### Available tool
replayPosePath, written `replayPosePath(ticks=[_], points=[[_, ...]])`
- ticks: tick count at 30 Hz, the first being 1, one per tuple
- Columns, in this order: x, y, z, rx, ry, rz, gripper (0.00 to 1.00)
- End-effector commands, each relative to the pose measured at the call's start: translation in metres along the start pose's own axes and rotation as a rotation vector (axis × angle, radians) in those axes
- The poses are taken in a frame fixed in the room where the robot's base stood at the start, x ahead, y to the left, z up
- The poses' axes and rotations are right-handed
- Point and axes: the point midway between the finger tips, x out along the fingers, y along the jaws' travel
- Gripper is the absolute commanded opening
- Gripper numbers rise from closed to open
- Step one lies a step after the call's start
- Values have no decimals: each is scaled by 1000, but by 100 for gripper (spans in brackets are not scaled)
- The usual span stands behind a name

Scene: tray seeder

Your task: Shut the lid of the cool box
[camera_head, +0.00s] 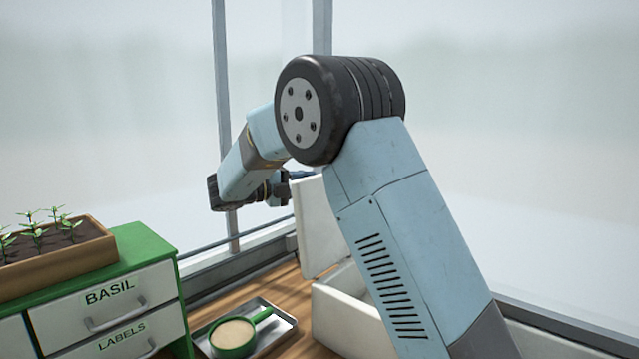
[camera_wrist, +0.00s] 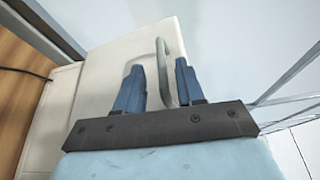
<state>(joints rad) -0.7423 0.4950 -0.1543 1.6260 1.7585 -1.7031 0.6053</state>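The cool box (camera_head: 338,318) is white and stands on the wooden bench, partly hidden behind my arm. Its lid (camera_head: 318,228) stands raised, nearly upright, at the far left side of the box. In the wrist view the pale lid (camera_wrist: 110,62) fills the middle, with a green bar handle (camera_wrist: 162,62) on it. My gripper (camera_wrist: 158,65) is open, its two blue fingers apart, with the handle showing between them. I cannot tell whether the fingers touch the handle or lid. In the head view my gripper (camera_head: 297,174) is at the lid's upper edge, mostly hidden.
A green drawer unit (camera_head: 150,245) labelled BASIL and LABELS stands at the left, with a seedling planter (camera_head: 60,270) on top. A metal tray (camera_head: 279,325) holding a green cup (camera_head: 233,338) lies between it and the cool box. Window frames (camera_head: 225,120) rise behind.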

Motion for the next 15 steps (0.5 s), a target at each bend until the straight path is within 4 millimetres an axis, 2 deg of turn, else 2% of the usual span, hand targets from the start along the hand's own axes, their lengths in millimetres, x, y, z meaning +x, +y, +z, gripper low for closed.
replayPosePath(ticks=[6, 15], points=[[34, 0, -1, 1, 5, 1, 38], [50, 0, 0, 0, 3, 0, 38]])
